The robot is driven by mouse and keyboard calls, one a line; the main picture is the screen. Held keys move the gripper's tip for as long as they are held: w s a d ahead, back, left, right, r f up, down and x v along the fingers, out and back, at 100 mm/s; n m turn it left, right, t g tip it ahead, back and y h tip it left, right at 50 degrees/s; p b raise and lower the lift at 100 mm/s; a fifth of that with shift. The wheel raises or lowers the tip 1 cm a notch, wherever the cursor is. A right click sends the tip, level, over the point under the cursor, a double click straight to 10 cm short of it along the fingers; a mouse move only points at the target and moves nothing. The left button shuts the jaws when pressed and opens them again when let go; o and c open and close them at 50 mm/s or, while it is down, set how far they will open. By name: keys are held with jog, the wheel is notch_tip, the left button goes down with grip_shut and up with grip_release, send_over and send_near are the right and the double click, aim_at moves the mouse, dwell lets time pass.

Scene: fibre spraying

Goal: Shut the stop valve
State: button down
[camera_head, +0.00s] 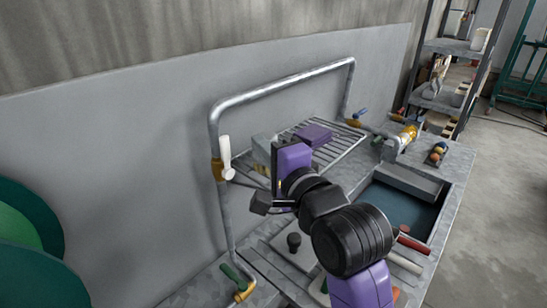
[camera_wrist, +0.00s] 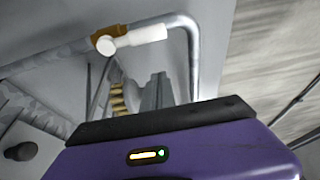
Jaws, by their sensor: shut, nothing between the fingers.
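The likely stop valve is a brass valve with a white lever (camera_head: 226,156) on the upright part of the grey pipe at the left. Its lever lies about in line with the pipe. In the wrist view, the white lever (camera_wrist: 142,37) and its brass body show above my gripper. My gripper (camera_head: 262,148) is to the right of the valve, apart from it, with its purple hand in front of the rack. In the wrist view, the grey fingers of my gripper (camera_wrist: 157,90) look closed and empty, short of the lever. My arm hides part of the bench.
A blue-handled valve (camera_head: 360,113) sits at the pipe's far end, and a green handle (camera_head: 236,278) is at its foot. The bench holds a wire rack with a purple block (camera_head: 314,135), a sink basin (camera_head: 397,212) and a dark knob (camera_head: 293,241). A grey wall panel stands behind the pipe.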

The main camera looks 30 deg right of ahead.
aim_at(226, 158)
jog(key=shift+w+a+r+p, duration=0.1)
jog(key=shift+w+a+p, duration=0.1)
jog(key=shift+w, duration=0.4)
jog(key=shift+w+a+p, duration=0.2)
jog(key=shift+w, duration=0.4)
jog(key=shift+s+a+p, duration=0.2)
jog(key=shift+s+a, duration=0.1)
jog(key=shift+a, duration=0.45)
jog(key=shift+s+a+p, duration=0.2)
jog(key=shift+s+a, duration=0.1)
jog(key=shift+a, duration=0.4)
jog(key=shift+a, duration=0.1)
